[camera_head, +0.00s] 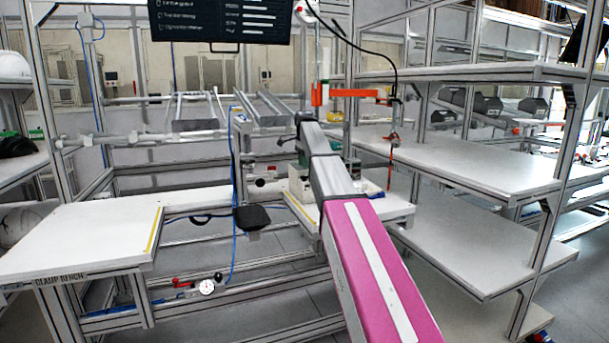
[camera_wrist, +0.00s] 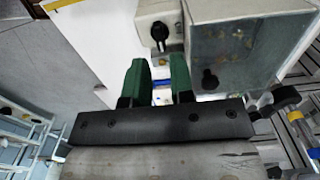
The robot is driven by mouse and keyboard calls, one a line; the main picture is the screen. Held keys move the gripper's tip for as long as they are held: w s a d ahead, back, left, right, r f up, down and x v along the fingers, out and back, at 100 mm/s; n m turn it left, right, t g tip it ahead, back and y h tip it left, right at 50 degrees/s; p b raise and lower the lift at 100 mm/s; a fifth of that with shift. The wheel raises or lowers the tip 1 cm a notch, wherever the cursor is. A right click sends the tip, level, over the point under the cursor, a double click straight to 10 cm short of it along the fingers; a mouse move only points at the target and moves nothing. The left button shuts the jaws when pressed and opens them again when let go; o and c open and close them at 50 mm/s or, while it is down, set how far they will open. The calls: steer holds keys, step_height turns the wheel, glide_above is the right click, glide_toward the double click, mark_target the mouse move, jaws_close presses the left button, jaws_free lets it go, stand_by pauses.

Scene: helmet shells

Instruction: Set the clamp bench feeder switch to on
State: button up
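The clamp bench (camera_head: 80,235) has a white top and carries a "CLAMP BENCH" label on its front left edge. In the wrist view, a pale box (camera_wrist: 250,38) stands just ahead of my gripper (camera_wrist: 159,75). A black rotary switch (camera_wrist: 160,34) sits on the box's light left face, its handle roughly upright in the picture. I cannot read its on or off marks. My gripper's two green fingers are apart with a narrow empty gap, just short of the switch and not visibly touching it. In the head view, my arm hides most of the gripper and the pale box (camera_head: 299,188).
A second black knob (camera_wrist: 210,79) is on the box's grey face. A blue hose (camera_head: 232,250) and a black pad (camera_head: 252,217) are left of the arm. White shelves (camera_head: 470,165) stand at right. The left bench top is clear.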

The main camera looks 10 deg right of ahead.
mark_target(305, 173)
steer(key=shift+f, duration=2.6)
jaws_close()
